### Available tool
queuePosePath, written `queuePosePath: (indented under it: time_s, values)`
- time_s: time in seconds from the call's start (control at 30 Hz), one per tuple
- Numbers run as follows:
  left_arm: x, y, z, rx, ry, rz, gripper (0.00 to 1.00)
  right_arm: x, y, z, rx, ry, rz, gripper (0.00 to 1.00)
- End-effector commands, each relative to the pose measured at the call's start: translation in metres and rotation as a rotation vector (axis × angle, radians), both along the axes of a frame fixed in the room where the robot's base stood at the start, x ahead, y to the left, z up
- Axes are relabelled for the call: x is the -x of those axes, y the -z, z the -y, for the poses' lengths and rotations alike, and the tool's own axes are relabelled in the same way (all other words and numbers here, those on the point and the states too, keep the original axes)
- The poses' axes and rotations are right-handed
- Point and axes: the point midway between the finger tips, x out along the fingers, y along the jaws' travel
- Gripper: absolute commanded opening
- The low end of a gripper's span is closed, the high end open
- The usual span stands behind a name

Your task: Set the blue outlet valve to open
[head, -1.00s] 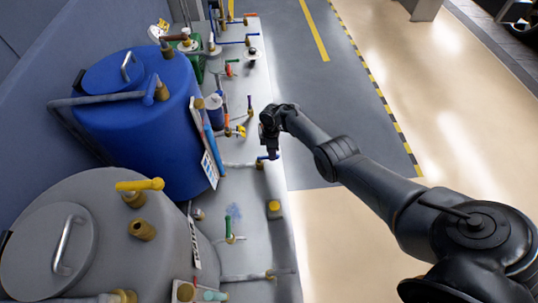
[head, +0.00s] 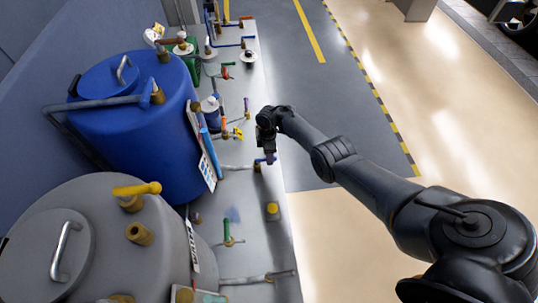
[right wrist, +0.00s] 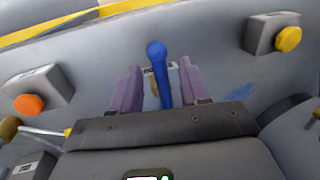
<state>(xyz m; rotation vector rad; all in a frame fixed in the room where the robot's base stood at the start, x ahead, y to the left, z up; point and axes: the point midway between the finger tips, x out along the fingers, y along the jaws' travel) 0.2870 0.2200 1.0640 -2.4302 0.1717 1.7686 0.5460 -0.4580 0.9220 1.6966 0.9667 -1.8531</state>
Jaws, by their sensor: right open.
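The blue outlet valve's lever handle (right wrist: 159,75) stands in the middle of the right wrist view, its round knob at the top. My right gripper (right wrist: 159,86) is open, with one purple finger on each side of the lever. I see gaps on both sides and cannot tell if either finger touches it. In the head view my right gripper (head: 268,156) points down over the blue handle (head: 260,161), which it partly hides, at the end of a pipe from the blue tank (head: 150,140). My left gripper is not in view.
In the right wrist view, a box with an orange button (right wrist: 29,104) is at left and one with a yellow button (right wrist: 288,39) at right. In the head view a green valve handle (head: 227,231) and the grey tank (head: 90,240) are nearer. Open floor lies to the right.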

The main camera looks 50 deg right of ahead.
Motion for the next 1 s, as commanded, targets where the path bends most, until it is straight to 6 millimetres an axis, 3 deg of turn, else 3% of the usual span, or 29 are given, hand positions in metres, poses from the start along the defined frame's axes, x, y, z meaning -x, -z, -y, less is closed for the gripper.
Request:
queuePosePath:
  time_s: [0.6, 1.0]
  values:
    - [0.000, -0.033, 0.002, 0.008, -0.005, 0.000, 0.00, -0.013, -0.088, 0.012, 0.001, 0.000, 0.002, 0.45]
    - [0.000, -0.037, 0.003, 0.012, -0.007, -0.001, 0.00, -0.016, -0.105, 0.014, 0.001, 0.000, 0.001, 0.45]
